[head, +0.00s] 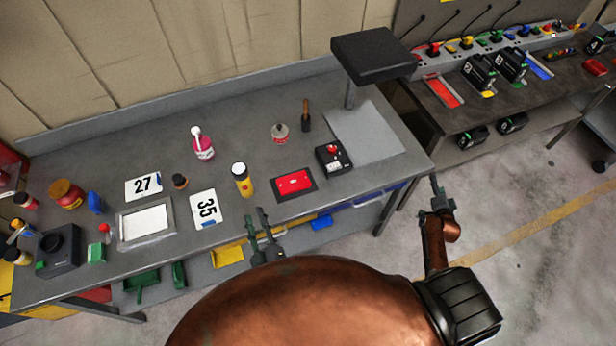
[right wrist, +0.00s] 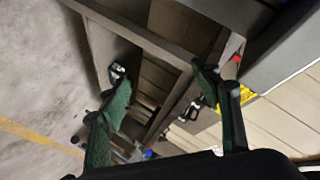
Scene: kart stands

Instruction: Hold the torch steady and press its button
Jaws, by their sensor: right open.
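A yellow torch-like cylinder (head: 243,181) with a dark band and a pale top stands upright near the front edge of the grey bench. I cannot make out its button. My left gripper (head: 257,218) is just in front of the bench edge, below and slightly right of the cylinder, apart from it. Its two green fingers are spread with nothing between them. My right gripper (head: 439,193) is out past the bench's right end, over the floor. In the right wrist view its green fingers (right wrist: 165,85) are wide open and empty.
Bins sit on the shelf below. Bench space behind the cylinder is clear.

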